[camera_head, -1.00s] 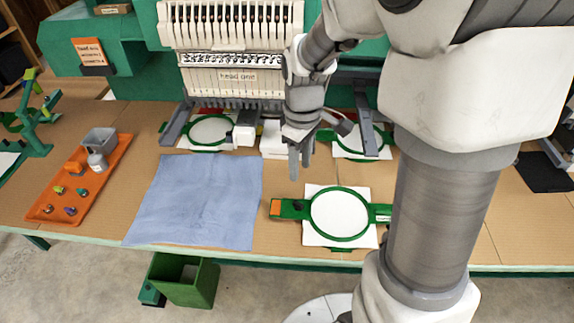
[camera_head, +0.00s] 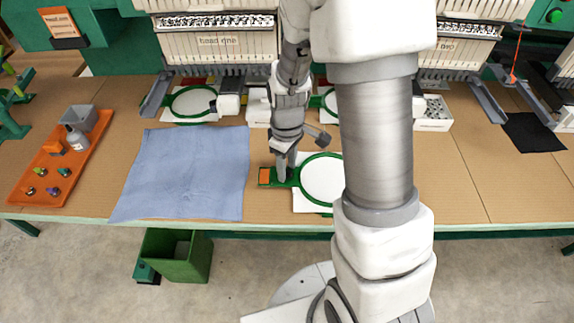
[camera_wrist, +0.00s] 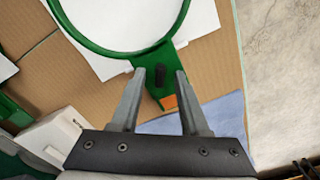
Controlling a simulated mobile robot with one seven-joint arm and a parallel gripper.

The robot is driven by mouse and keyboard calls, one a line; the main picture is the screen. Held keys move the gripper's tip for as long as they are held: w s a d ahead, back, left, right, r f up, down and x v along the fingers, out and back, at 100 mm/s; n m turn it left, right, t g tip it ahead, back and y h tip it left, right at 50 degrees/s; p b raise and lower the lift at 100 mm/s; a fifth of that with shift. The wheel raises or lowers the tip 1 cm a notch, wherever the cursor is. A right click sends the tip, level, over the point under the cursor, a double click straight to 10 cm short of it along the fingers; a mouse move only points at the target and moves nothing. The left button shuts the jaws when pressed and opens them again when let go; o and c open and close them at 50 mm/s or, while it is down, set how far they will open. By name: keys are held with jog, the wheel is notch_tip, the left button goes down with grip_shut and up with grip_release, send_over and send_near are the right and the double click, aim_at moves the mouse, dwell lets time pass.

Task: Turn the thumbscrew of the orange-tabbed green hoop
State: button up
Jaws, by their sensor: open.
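The green hoop with the orange tab (camera_head: 265,176) lies on a white sheet at the table's front edge; my arm covers its right part. In the wrist view, its green ring (camera_wrist: 118,52) is at the top and the orange tab (camera_wrist: 169,102) is below, toward my gripper. A dark thumbscrew (camera_wrist: 160,76) stands on the bracket between ring and tab. My gripper (camera_wrist: 160,74) is open, with one fingertip to each side of the thumbscrew and gaps visible. In the head view, my gripper (camera_head: 286,178) points down over the bracket and hides the thumbscrew.
A blue cloth (camera_head: 185,175) lies left of the hoop. An orange tray (camera_head: 62,165) with small parts is farther left. Another green hoop (camera_head: 193,101) sits under the embroidery head behind. A white box (camera_head: 433,115) stands at the right.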

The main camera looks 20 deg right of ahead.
grip_shut()
